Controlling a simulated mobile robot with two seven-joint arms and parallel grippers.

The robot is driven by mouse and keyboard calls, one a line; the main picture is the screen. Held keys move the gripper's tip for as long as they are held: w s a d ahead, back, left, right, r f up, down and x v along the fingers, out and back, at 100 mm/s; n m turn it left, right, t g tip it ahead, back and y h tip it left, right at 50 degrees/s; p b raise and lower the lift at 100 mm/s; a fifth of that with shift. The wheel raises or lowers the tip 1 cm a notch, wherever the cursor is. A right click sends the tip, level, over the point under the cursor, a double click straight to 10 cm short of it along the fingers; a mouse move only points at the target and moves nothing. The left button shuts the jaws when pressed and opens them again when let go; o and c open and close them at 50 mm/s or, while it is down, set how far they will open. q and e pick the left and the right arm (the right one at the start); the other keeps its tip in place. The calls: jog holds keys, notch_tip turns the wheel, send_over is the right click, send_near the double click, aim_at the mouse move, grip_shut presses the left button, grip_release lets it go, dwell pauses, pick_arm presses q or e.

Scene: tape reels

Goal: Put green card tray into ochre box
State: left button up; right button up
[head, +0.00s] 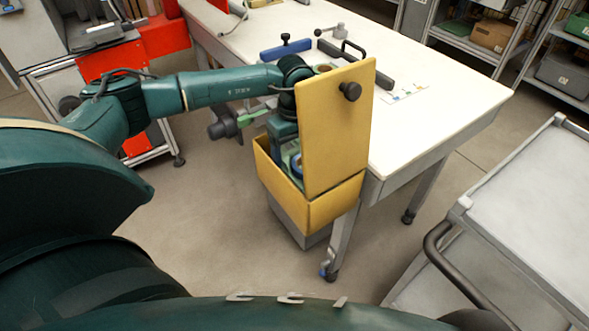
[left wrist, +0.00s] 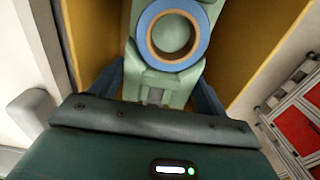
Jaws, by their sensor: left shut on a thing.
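The ochre box (head: 335,197) stands at the near end of the white table, with its ochre lid (head: 335,135) raised upright. My left gripper (head: 285,143) reaches down into the box behind the lid, which partly hides it. In the left wrist view my left gripper (left wrist: 157,93) is shut on the green card tray (left wrist: 165,86), with one finger on each side. A blue tape reel (left wrist: 203,32) with a tan inner ring lies on the tray. Ochre walls (left wrist: 248,50) flank the tray there. The head view does not show whether the tray touches the box floor. My right gripper is out of view.
The white table (head: 440,115) holds a blue bar (head: 285,50) and a dark bar (head: 385,75) behind the lid. A grey cart (head: 535,200) stands at the right. Shelves (head: 480,45) stand at the back. Open floor lies in front of the box.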

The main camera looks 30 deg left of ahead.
pick_arm(q)
notch_tip(320, 180, down, 2)
notch_tip(320, 180, down, 5)
jog(key=shift+r+b, duration=0.15)
jog(key=shift+b, duration=0.2)
jog(key=o, duration=1.1)
